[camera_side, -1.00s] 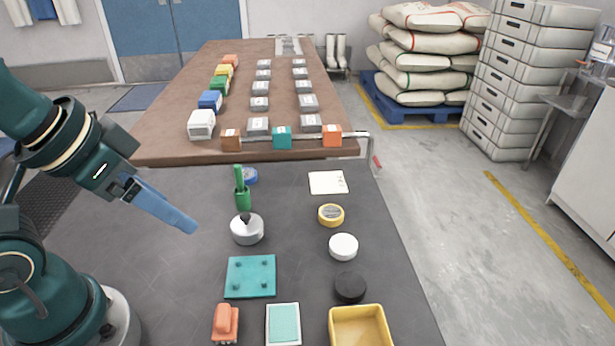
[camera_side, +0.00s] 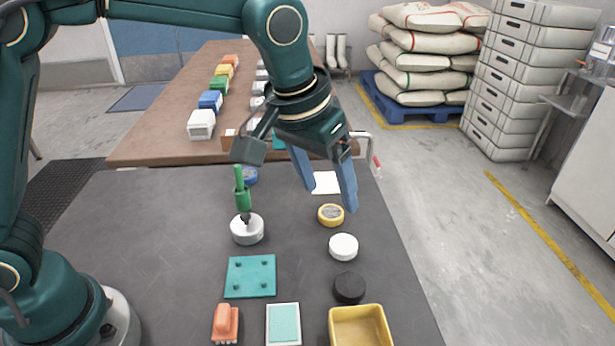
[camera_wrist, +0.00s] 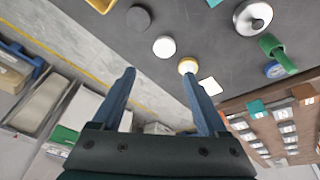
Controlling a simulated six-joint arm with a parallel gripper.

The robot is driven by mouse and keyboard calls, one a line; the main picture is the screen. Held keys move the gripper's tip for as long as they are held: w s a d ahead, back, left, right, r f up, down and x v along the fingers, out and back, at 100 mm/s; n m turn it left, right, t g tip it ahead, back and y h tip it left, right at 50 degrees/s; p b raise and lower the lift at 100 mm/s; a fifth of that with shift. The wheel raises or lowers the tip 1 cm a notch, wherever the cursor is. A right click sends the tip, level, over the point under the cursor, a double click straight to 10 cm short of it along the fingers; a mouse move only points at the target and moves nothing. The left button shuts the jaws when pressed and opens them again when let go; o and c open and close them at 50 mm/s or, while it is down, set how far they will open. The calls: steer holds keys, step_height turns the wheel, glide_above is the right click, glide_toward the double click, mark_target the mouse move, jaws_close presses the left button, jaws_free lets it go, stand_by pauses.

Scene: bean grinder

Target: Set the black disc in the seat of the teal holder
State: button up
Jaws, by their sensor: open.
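The black disc (camera_side: 349,287) lies flat on the dark mat at the right, behind the yellow tray; it also shows in the wrist view (camera_wrist: 138,18). A flat teal square plate (camera_side: 250,276) with small knobs near its corners lies left of the disc; it appears to be the teal holder. No disc sits on it. A corner of it shows at the top of the wrist view (camera_wrist: 213,2). My gripper (camera_side: 331,200) is open and empty, raised above the far part of the mat near the yellow ring. Its blue fingers (camera_wrist: 158,74) are spread apart, away from the disc.
A yellow tray (camera_side: 358,312), a teal-topped white pad (camera_side: 283,324) and an orange piece (camera_side: 225,322) are in front.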

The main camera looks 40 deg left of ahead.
steer(key=d+f+g, duration=0.1)
steer(key=d+f, duration=0.3)
steer(key=f, duration=0.1)
steer(key=m+g, duration=0.1)
steer(key=m, duration=0.1)
glide_above(350, 284)
steer(key=shift+y, duration=0.4)
steer(key=f, duration=0.4)
steer(key=shift+s+a+f, duration=0.1)
steer(key=shift+s+f, duration=0.2)
steer(key=shift+s, duration=0.05)
steer(key=shift+f, duration=0.35)
steer(key=shift+w+f, duration=0.15)
steer(key=shift+f, duration=0.95)
steer(key=shift+w+f, duration=0.1)
steer(key=shift+f, duration=0.95)
jaws_close()
steer(key=shift+r, duration=0.15)
